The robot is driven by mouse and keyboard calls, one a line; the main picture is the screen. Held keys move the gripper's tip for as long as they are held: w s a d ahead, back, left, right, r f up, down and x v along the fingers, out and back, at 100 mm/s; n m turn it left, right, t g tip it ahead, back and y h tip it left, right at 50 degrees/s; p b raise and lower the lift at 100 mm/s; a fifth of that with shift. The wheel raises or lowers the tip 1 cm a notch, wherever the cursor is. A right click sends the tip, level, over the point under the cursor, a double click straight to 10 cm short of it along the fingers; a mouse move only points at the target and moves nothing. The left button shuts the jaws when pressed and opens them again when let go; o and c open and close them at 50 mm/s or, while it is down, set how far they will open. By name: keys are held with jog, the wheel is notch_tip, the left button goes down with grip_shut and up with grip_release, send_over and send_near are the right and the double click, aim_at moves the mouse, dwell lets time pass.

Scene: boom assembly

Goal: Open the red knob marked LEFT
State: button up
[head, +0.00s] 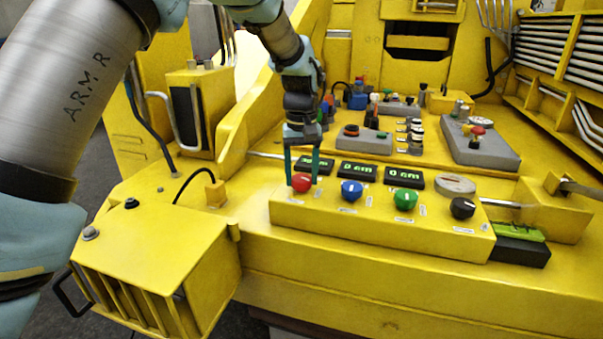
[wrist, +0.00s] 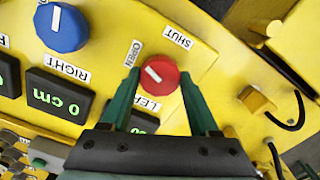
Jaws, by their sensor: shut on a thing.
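The red knob (head: 301,183) is at the left end of the row of knobs on the yellow panel. In the wrist view the red knob (wrist: 165,85) has a white mark on its upper-left part, pointing roughly toward the OPEN label (wrist: 132,54). The SHUT label (wrist: 177,37) is above it to the right. The LEFT label (wrist: 147,104) is below it, partly hidden by a finger. My gripper (wrist: 159,76) has its dark green fingers on both sides of the knob, shut on it. In the head view my gripper (head: 302,178) reaches down to the knob from above.
A blue knob (head: 351,190), a green knob (head: 405,199) and a black knob (head: 462,207) sit to the right on the same yellow box. A yellow slatted housing (head: 155,245) is at the front left.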

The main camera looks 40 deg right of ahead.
aim_at(301, 178)
jog(key=shift+n, duration=2.1)
jog(key=shift+p, duration=0.3)
jog(key=o, duration=1.4)
jog(key=shift+c, duration=0.2)
jog(key=shift+r, duration=0.1)
notch_tip(301, 178, up, 11)
jog(key=b, duration=0.2)
jog(key=shift+f+b, duration=0.2)
jog(key=shift+b, duration=0.2)
jog(key=shift+w, duration=0.1)
